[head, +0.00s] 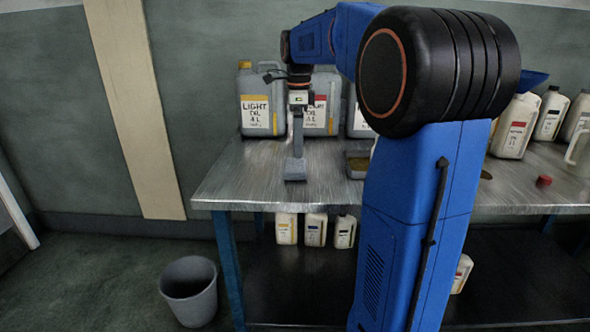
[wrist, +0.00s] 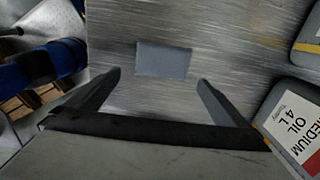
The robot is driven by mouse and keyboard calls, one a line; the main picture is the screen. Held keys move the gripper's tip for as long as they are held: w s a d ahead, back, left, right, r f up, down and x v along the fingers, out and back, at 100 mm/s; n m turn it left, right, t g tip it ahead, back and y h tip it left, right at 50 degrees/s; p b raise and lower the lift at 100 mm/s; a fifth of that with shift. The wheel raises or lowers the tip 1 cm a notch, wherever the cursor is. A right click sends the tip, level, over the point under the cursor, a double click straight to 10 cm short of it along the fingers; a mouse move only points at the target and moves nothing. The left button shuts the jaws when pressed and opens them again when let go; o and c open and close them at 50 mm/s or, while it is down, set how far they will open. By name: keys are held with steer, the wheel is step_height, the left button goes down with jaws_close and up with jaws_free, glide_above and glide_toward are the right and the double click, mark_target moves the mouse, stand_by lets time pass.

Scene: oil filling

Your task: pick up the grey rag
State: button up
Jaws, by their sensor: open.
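The grey rag (wrist: 163,60) lies flat on the bare metal bench top in the wrist view, a small rectangle just past my fingertips. My gripper (wrist: 160,78) is open and empty, with one finger to each side of the rag's lower edge and space between them. In the head view my gripper (head: 296,163) points down over the left part of the bench. There I cannot clearly tell the rag from the grey gripper.
The metal bench (head: 240,175) has large oil cans along its back, including a light oil can (head: 254,115). A medium oil can (wrist: 295,125) is close on the right in the wrist view. A tray (head: 357,167) stands right of my gripper. A grey bin (head: 190,292) is on the floor.

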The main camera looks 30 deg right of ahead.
mark_target(295, 165)
step_height(295, 165, down, 2)
steer(key=shift+f, duration=0.25)
steer(key=shift+w+a+f, duration=0.1)
steer(key=shift+w+f, duration=0.05)
steer(key=shift+f, duration=0.7)
steer(key=shift+w+a+f, duration=0.1)
steer(key=shift+w+f, duration=0.1)
steer(key=shift+f, duration=0.7)
steer(key=shift+w+a+f, duration=0.1)
steer(key=shift+w+f, duration=0.05)
steer(key=shift+f, duration=0.7)
steer(key=c, duration=0.9)
step_height(295, 165, up, 28)
steer(key=shift+o, duration=0.3)
steer(key=shift+d, duration=0.1)
